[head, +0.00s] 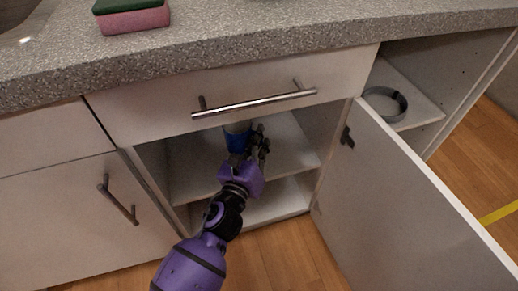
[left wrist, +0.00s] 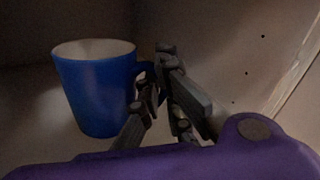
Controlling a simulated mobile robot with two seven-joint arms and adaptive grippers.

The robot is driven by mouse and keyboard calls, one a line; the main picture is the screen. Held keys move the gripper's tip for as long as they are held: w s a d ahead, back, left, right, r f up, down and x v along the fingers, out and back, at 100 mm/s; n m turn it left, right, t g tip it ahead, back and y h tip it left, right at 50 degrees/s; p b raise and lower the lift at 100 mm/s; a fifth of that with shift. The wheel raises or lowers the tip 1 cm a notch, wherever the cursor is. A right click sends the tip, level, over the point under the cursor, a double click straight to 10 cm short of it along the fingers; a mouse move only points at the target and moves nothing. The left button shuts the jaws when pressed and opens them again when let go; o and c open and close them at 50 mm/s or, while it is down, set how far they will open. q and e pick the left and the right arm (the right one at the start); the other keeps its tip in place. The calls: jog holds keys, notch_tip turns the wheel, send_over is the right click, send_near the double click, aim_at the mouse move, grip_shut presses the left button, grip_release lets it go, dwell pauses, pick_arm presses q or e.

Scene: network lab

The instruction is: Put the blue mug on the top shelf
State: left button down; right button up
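The blue mug (left wrist: 95,90) is upright with a pale inside, in the left half of the left wrist view, its handle (left wrist: 149,70) toward my fingers. In the head view the mug (head: 238,138) shows partly, just under the drawer front, inside the open cabinet. My left gripper (left wrist: 160,72) is at the handle side of the mug, its dark fingertips partly covering the handle. Whether they grip it is unclear. In the head view my left gripper (head: 250,146) reaches in above the upper shelf (head: 290,148). The mug's contact with the shelf is hard to judge. My right gripper is not in view.
The open cabinet door (head: 410,200) stands to the right of my arm. The drawer front with its bar handle (head: 255,103) is close above the gripper. A lower shelf board (head: 275,205) lies below. A grey ring (head: 385,104) sits in the right compartment; a sponge (head: 133,18) is on the counter.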

pick_arm(q)
notch_tip(320, 180, down, 3)
jog(key=shift+f+b, duration=0.2)
jog(key=shift+b, duration=0.75)
jog(key=shift+r, duration=0.1)
jog(key=c, duration=2.4)
grip_release()
jog(key=shift+f, duration=0.2)
jog(key=o, duration=0.4)
jog(key=shift+r, duration=0.3)
jog(key=p+v, duration=0.1)
jog(key=v, duration=1.1)
jog(key=shift+f+p, duration=0.15)
jog(key=shift+p, duration=0.15)
